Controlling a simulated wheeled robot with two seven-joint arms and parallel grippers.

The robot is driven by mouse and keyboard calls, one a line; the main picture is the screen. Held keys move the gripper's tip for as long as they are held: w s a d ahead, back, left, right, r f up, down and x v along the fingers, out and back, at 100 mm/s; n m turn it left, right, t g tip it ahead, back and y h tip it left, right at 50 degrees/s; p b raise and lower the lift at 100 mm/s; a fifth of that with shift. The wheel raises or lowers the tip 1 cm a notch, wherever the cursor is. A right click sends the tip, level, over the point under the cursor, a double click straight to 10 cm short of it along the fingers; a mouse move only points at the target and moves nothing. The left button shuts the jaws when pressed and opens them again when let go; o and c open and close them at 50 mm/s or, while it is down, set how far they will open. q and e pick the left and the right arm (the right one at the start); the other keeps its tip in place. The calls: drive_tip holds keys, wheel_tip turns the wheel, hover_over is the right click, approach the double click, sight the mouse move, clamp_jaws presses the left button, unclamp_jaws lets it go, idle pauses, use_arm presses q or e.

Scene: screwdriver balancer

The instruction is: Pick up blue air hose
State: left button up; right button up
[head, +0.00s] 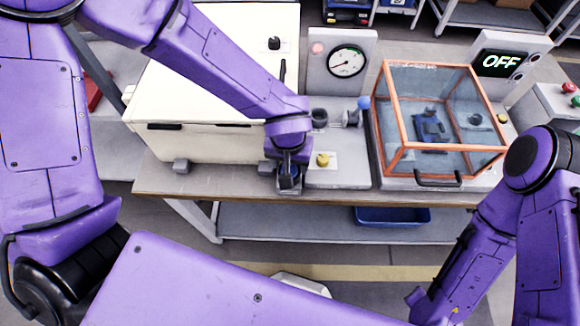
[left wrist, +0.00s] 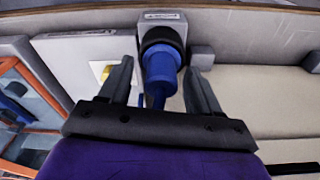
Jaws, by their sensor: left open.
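The blue air hose (left wrist: 160,76) shows in the left wrist view, its end seated in a black ring on a small grey holder (left wrist: 163,22) at the bench edge. My left gripper (left wrist: 158,68) is open, with one finger on each side of the hose and visible gaps between them. In the head view my left gripper (head: 289,176) hangs at the bench's front edge and hides most of the hose and holder. My right arm shows at the right of the head view, but its gripper cannot be seen.
A yellow button (head: 322,160) sits close beside the left gripper. The cream box (head: 205,95) stands to its left. A pressure gauge (head: 346,62), a clear orange-framed case (head: 438,120) and a display reading OFF (head: 500,62) stand to the right.

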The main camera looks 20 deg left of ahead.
use_arm(q)
drive_tip(key=shift+s+r, duration=0.1)
drive_tip(key=shift+s, duration=0.05)
drive_tip(key=c, duration=1.2)
drive_tip(key=shift+o, duration=0.2)
wheel_tip(320, 180, up, 3)
drive_tip(key=shift+r+p, duration=0.2)
drive_tip(key=shift+p, duration=0.2)
drive_tip(key=s+d+r+b, duration=0.1)
drive_tip(key=s+d+r, duration=0.6)
drive_tip(key=s+r, duration=0.2)
drive_tip(key=s, duration=0.2)
drive_tip(key=shift+s+d+r, duration=0.25)
drive_tip(key=shift+s+r, duration=0.05)
drive_tip(key=shift+s, duration=0.05)
